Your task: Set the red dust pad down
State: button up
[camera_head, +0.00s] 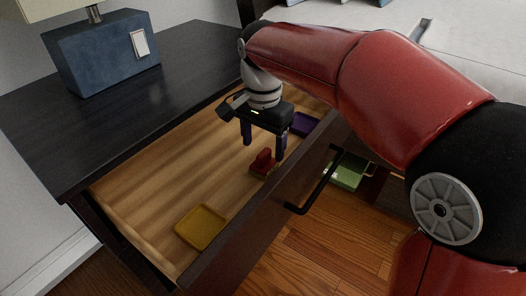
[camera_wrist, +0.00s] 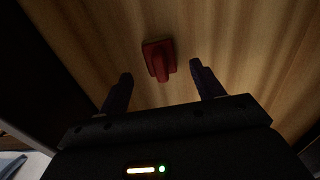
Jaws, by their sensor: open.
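The red dust pad (camera_head: 263,165), a small red block with a raised handle, appears to rest on the wooden floor of the open drawer (camera_head: 165,165). It also shows in the wrist view (camera_wrist: 158,62), just beyond the fingertips and roughly in line with the gap between them. My gripper (camera_head: 264,148) points down into the drawer above the pad. Its two dark fingers are spread wide and hold nothing; they also show in the wrist view (camera_wrist: 161,71). I see clear space between the pad and each finger in the wrist view.
A yellow tray (camera_head: 201,227) lies near the drawer's front end, and a purple one (camera_head: 304,124) lies behind my gripper. The drawer front with its black handle (camera_head: 318,182) stands close to the pad. A green object (camera_head: 346,173) is outside the drawer. A blue lamp base (camera_head: 100,55) stands on the dark top.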

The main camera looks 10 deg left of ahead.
aim_at(263, 153)
notch_tip(263, 153, up, 7)
jog(key=p, duration=0.1)
dwell(0.3)
